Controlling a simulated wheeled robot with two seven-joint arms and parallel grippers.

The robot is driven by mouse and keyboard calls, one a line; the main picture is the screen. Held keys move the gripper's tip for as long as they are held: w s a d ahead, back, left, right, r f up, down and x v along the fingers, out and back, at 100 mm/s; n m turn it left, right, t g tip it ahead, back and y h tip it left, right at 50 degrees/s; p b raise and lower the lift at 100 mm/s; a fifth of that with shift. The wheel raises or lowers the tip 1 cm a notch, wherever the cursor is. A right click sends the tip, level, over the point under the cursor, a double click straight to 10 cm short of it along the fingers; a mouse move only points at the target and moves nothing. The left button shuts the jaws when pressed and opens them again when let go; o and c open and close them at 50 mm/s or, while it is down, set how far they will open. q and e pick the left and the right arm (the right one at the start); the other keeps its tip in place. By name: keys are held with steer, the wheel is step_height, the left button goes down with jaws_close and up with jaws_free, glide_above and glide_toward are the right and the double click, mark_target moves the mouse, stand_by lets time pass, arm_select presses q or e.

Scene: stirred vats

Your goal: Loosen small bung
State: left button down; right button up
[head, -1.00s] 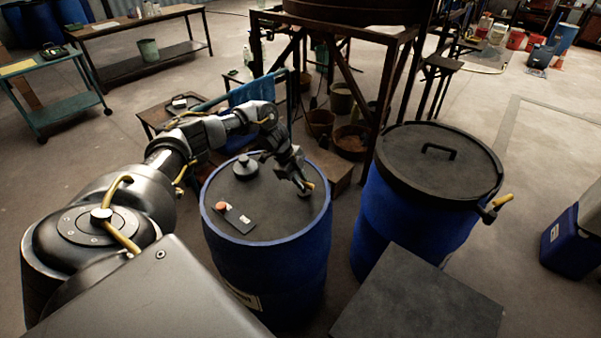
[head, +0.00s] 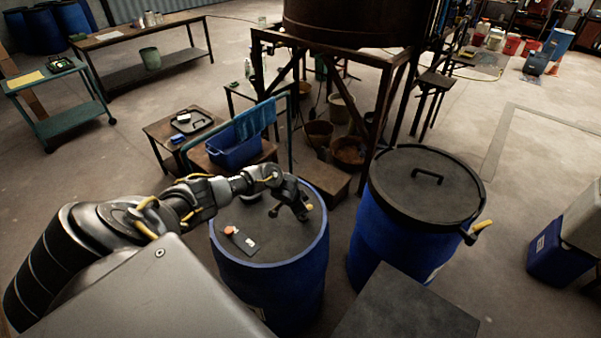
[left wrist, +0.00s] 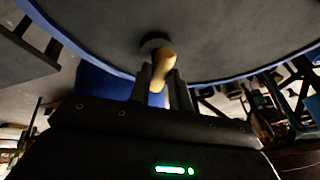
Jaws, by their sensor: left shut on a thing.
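The open-looking blue drum with a dark flat top (head: 275,250) stands in front of me. My left gripper (head: 303,209) reaches down to the right side of that top. In the left wrist view its fingers (left wrist: 166,88) are shut on a tan handle (left wrist: 163,68). The handle's far end meets a small dark round bung (left wrist: 155,40) on the drum top; the fingers hide part of the join. In the head view only the handle's yellowish tip shows, and the gripper covers the small bung. A larger dark bung (head: 251,198) is partly hidden behind my arm. My right gripper is out of view.
A dark plate with an orange-red knob (head: 238,237) lies on the drum top. A lidded blue drum (head: 425,185) with a yellow-handled clamp stands to the right. A rusty vat stand (head: 335,62) and a small table (head: 190,130) are behind.

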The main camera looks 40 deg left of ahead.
arm_select(q)
steer(key=shift+d+n+y+p, duration=0.15)
steer(key=shift+n+y+p, duration=0.25)
steer(key=shift+n, duration=0.5)
steer(key=shift+d+n+g+y, duration=0.1)
steer(key=shift+n+g+y, duration=0.35)
steer(key=shift+n, duration=0.95)
steer(key=c, duration=1.3)
jaws_free()
steer(key=shift+r, duration=0.1)
